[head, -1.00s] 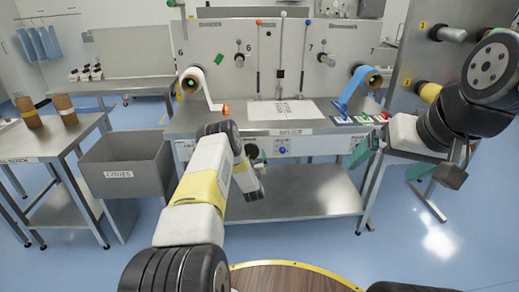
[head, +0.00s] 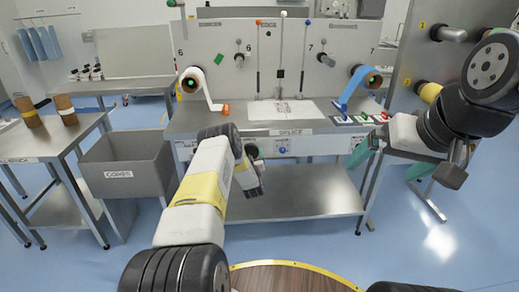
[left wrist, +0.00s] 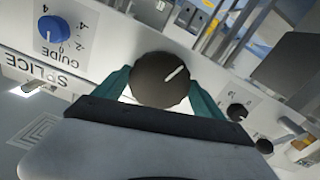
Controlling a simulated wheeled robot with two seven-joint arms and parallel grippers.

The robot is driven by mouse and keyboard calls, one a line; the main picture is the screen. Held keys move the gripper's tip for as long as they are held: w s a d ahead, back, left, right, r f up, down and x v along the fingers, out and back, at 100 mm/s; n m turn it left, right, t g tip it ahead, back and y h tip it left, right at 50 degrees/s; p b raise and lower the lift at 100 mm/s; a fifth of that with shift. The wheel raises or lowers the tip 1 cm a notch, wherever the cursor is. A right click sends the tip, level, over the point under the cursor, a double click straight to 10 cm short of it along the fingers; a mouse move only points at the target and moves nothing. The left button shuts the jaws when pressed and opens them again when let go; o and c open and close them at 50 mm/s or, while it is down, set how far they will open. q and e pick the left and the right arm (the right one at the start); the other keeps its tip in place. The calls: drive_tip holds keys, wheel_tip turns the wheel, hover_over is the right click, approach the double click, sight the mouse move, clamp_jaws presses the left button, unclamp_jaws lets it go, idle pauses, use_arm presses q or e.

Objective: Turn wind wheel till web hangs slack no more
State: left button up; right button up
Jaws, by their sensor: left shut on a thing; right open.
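The round black wheel (left wrist: 155,85) with a white pointer line sits on the pale front panel in the left wrist view. The green fingers of my left gripper (left wrist: 162,88) are shut on its two sides. In the head view my left gripper (head: 258,163) is at the bench front, and its own arm hides the wheel. The white web (head: 207,92) runs down from the left roll (head: 191,83) to an orange piece on the bench. The blue web (head: 354,85) slopes down from the right roll (head: 374,79). My right gripper (head: 392,160) is open and empty at the right.
A blue GUIDE knob (left wrist: 53,29) is beside the wheel, with small black knobs (left wrist: 237,112) on the other side. A white sheet (head: 285,110) lies on the splice bench (head: 250,127). A grey CORES bin (head: 125,170) and a table (head: 40,143) stand at left.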

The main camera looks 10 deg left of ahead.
use_arm(q)
drive_tip(key=shift+m, duration=0.3)
drive_tip(key=m, duration=0.4)
drive_tip(key=shift+m, duration=0.3)
drive_tip(key=m, duration=0.4)
drive_tip(key=shift+m, duration=0.3)
drive_tip(key=m, duration=0.5)
drive_tip(key=shift+r, duration=0.1)
drive_tip(key=shift+a+m, duration=0.1)
drive_tip(key=shift+m, duration=2.3)
drive_tip(key=o, duration=1.3)
drive_tip(key=shift+s, duration=0.1)
